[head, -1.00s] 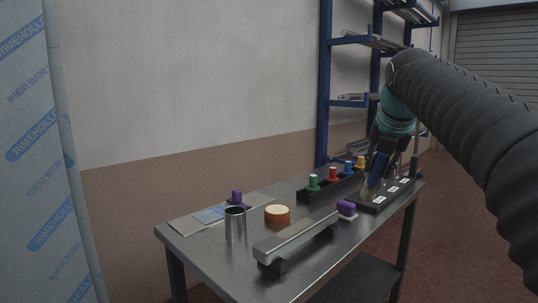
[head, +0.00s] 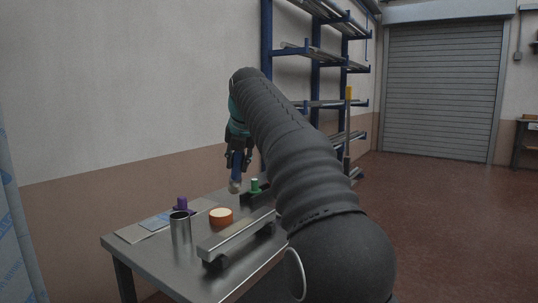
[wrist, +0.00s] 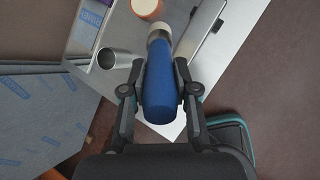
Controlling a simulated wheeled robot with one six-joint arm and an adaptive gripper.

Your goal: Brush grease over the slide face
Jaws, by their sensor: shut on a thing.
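My gripper (head: 238,160) is shut on a brush with a blue handle (wrist: 161,85). The brush hangs tip down, and its pale end (head: 235,187) is above the table, behind the tin in the head view. The round orange tin with a cream top (head: 221,217) stands on the table; it shows at the top of the wrist view (wrist: 147,8). The slide, a long grey metal bar on dark feet (head: 235,234), lies in front of the tin. My arm hides its far end. I cannot tell whether grease is on the brush or the bar.
An open metal cup (head: 180,229) stands left of the tin, also in the wrist view (wrist: 107,59). A purple-knobbed piece (head: 181,204) is by flat sheets at the back left. A green-topped piece (head: 255,185) shows beside my arm, which hides the table's right part.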

